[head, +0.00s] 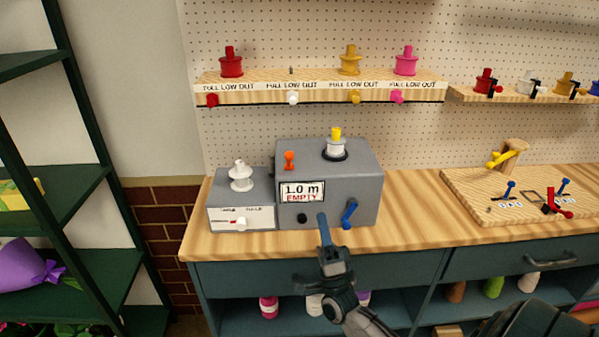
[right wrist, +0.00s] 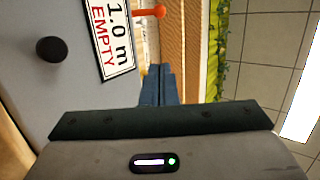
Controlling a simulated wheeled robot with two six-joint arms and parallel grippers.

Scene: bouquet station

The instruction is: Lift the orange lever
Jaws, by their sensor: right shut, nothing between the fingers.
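The orange lever (head: 289,158) stands up from the top left of the large grey machine box (head: 363,180) on the wooden counter. In the right wrist view the orange lever (right wrist: 150,12) shows at the top edge, beyond the label. My right gripper (head: 324,222) is in front of the machine's face, right of and below the lever, and apart from it. Its blue fingers (right wrist: 157,85) are closed together with nothing between them. My left gripper is not in view.
The machine's front carries a "1.0 m EMPTY" label (head: 302,190), a black knob (head: 302,218) and a blue lever (head: 349,214). A smaller grey box with a white spool (head: 241,176) stands at its left. A spool shelf (head: 320,88) hangs above.

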